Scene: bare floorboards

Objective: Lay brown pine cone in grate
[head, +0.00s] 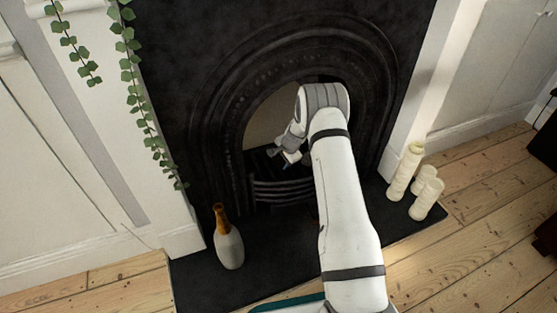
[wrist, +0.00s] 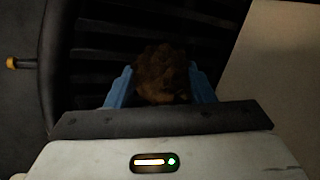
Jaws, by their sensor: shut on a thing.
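The brown pine cone (wrist: 162,76) is between the two blue fingertips of my gripper (wrist: 161,86) in the wrist view. My gripper is shut on it. The dark slats of the grate (wrist: 205,20) show behind the cone; the gap between cone and slats is hard to judge. In the head view my gripper (head: 288,158) is inside the fireplace opening, above the black grate (head: 280,190) with its barred front. The cone cannot be made out there, and my arm covers the right part of the grate.
A black arched fireplace surround (head: 222,130) frames the opening. On the dark hearth (head: 205,275) stand a white and orange-brown vase (head: 229,245) at the left and cream candles (head: 404,172) at the right. Ivy (head: 135,75) hangs at the upper left. Floorboards (head: 485,200) are clear at the right.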

